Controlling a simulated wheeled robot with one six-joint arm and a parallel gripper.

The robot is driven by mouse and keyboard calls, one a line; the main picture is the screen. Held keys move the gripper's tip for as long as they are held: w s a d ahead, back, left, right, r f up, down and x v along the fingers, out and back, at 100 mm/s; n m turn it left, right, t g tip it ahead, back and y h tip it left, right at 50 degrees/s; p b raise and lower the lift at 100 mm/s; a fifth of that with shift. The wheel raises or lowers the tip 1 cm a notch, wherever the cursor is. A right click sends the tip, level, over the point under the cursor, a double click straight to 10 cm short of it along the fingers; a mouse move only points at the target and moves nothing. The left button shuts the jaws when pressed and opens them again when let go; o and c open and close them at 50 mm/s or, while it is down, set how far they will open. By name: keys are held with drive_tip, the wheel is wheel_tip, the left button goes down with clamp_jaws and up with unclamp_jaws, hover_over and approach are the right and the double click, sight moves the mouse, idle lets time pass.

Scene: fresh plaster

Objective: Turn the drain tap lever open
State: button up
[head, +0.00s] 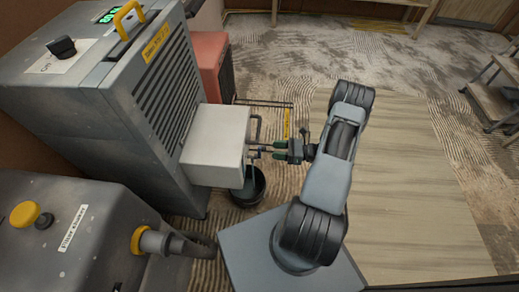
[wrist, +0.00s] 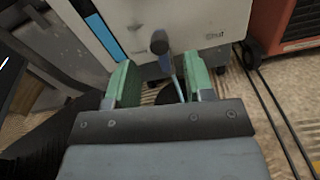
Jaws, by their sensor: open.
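The drain tap (head: 256,128) is a thin dark grey pipe-like fitting at the right side of the white tank (head: 216,145) in the head view. In the wrist view a dark rounded knob on a short stem, which looks like the tap lever (wrist: 159,42), stands in front of the white tank (wrist: 205,25). A thin bluish rod runs down from it. My gripper (head: 278,149) points left at the tap. In the wrist view the green fingers of my gripper (wrist: 160,84) are apart, with the lower rod between them and the knob just beyond. I cannot tell whether either finger touches.
A black bucket (head: 248,187) stands on the floor below the tap. The large grey machine (head: 110,85) is behind the tank, with a red unit (head: 211,60) beyond it. A grey machine with a hose (head: 70,235) is at lower left.

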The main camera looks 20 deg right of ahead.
sight(260, 147)
drive_tip(key=b+x, duration=0.1)
drive_tip(key=x, duration=0.6)
drive_tip(key=shift+w+a, duration=0.1)
drive_tip(key=shift+a, duration=0.05)
